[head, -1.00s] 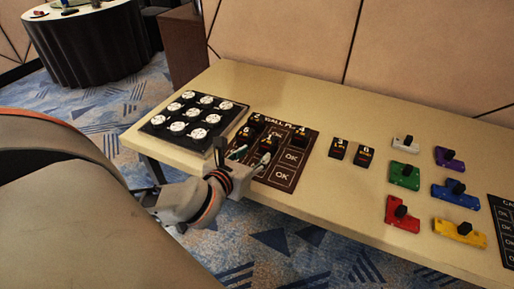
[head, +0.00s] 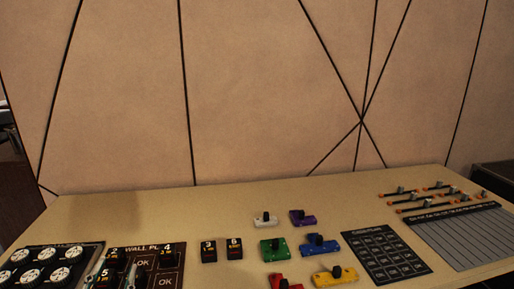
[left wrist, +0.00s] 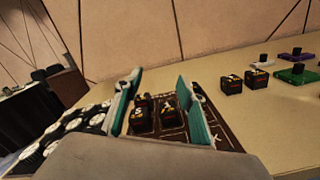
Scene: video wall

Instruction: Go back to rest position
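My left gripper (left wrist: 160,76) is open in the left wrist view, with its two teal-lined fingers apart and nothing held between them. In the head view only its fingertips (head: 118,272) show at the bottom left, over the dark board marked "WALL PL..." (head: 148,250). Black numbered cubes stand on that board, among them cube 4 (head: 168,250) and cube 2 (head: 113,255). In the wrist view, numbered cubes (left wrist: 170,115) show beyond and between the fingers. My right gripper is in neither view.
A dial panel (head: 45,262) lies left of the board. Two loose black cubes, the left one (head: 208,251) among them, stand right of it. Several coloured knob blocks, including a green one (head: 274,250), a black chart (head: 386,256) and a slider panel (head: 465,235) fill the right. The wall (head: 270,110) rises behind.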

